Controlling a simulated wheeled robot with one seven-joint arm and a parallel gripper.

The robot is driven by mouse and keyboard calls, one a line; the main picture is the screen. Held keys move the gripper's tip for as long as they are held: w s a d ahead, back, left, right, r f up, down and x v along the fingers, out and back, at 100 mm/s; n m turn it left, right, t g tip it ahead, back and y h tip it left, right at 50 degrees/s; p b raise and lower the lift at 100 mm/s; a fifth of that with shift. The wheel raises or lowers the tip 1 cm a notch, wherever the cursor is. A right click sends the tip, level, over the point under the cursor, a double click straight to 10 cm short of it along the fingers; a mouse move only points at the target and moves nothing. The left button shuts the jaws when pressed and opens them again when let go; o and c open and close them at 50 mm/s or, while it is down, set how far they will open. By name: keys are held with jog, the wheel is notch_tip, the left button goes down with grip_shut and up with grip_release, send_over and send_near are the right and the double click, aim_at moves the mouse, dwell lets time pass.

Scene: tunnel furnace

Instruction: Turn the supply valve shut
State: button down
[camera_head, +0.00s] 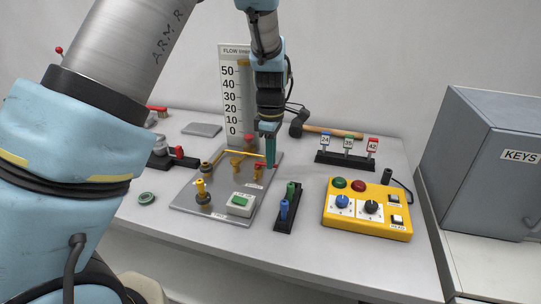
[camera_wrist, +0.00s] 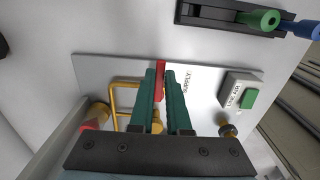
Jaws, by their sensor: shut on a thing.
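The supply valve's red handle (camera_wrist: 160,68) shows between my gripper's fingertips (camera_wrist: 160,80) in the wrist view, next to the printed SUPPLY label (camera_wrist: 187,80). In the head view my gripper (camera_head: 270,163) points straight down at the back right part of the grey valve plate (camera_head: 222,195), and a bit of the red handle (camera_head: 260,166) shows beside the fingers. The green fingers are shut on the handle. The valve body under the handle is mostly hidden by my fingers. Yellow pipe (camera_wrist: 122,84) runs on the plate beside the valve.
Brass valves, one with a yellow handle (camera_head: 201,186), and a white box with a green button (camera_head: 240,203) share the plate. A black holder (camera_head: 287,210), a yellow control box (camera_head: 366,224), a key tag rack (camera_head: 345,160) and a hammer (camera_head: 325,131) lie right. A scale board (camera_head: 232,90) stands behind.

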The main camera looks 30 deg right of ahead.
jog(key=shift+w, duration=0.1)
dwell(0.3)
jog(key=c, duration=0.9)
grip_release()
notch_tip(320, 180, up, 11)
jog(key=shift+f+b, duration=0.1)
jog(key=shift+b, duration=0.9)
jog(key=w+a+f+m, duration=0.2)
jog(key=w+a, duration=0.1)
jog(key=a, duration=0.9)
jog(key=s+a+f+m, duration=0.1)
jog(key=s+a+m, duration=0.1)
jog(key=a, duration=0.6)
jog(key=s+a+f+m+t, duration=0.1)
jog(key=s+a+m, duration=0.2)
jog(key=a, duration=0.4)
jog(key=s+a+f+m, duration=0.1)
jog(key=s+a+m, duration=0.1)
jog(key=a, duration=0.6)
jog(key=shift+s+a+f+m+t, duration=0.2)
jog(key=shift+a+f+m+t, duration=0.1)
jog(key=shift+m, duration=0.5)
